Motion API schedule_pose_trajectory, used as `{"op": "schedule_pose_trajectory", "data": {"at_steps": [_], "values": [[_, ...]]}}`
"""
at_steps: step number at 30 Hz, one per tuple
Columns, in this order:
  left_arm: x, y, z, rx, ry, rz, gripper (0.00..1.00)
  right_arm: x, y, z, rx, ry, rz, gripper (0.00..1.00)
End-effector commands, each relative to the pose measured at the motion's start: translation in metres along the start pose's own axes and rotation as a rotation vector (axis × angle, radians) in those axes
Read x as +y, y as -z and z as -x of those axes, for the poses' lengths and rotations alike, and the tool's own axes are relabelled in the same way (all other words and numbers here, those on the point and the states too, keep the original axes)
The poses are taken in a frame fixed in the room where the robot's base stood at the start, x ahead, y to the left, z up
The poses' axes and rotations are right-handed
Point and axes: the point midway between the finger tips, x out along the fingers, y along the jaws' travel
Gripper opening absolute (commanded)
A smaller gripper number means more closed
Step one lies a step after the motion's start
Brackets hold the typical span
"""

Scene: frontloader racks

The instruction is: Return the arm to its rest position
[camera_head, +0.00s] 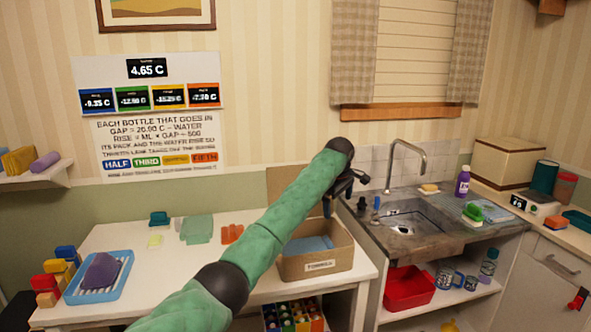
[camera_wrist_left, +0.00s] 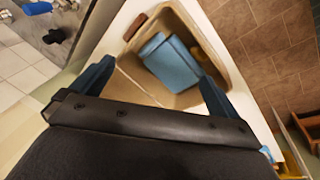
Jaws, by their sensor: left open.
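My left arm reaches in from the lower left of the head view, with green links and dark joints. Its gripper (camera_head: 338,200) hangs at the far end, above the cardboard box's back right side and near the sink's left edge. In the left wrist view the two fingers of the gripper (camera_wrist_left: 155,82) are spread apart, with nothing between them. Beyond them is the open cardboard box (camera_wrist_left: 128,92) with blue folded cloth (camera_wrist_left: 172,62) inside. The box also shows in the head view (camera_head: 318,264). My right gripper is not in view.
The box stands on a white table (camera_head: 140,236) beside a sink counter (camera_head: 400,243) with a faucet (camera_head: 408,160). A blue tray (camera_head: 70,294) holds a purple cloth at the left. A red basin (camera_head: 408,288) sits below the sink. The air above the table's left half is free.

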Motion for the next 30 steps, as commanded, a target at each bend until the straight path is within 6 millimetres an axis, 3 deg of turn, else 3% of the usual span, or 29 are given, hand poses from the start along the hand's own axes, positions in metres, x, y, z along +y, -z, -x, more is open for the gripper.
{"op": "schedule_pose_trajectory", "data": {"at_steps": [9, 12, 16, 19, 23, 30], "values": [[0.044, 0.004, 0.085, 0.211, -0.261, -0.576, 1.0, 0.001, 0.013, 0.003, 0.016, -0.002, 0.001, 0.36], [0.051, 0.009, 0.116, 0.306, -0.327, -0.727, 1.0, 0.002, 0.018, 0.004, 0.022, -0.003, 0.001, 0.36], [0.048, 0.015, 0.134, 0.423, -0.39, -0.9, 1.0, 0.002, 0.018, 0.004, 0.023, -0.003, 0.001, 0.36], [0.037, 0.021, 0.134, 0.515, -0.424, -1.016, 1.0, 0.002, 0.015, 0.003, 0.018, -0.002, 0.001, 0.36], [0.014, 0.03, 0.117, 0.601, -0.441, -1.115, 1.0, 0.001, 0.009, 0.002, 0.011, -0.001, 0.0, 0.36], [-0.041, 0.042, 0.063, 0.692, -0.436, -1.2, 1.0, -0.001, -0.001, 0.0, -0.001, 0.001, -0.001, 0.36]]}}
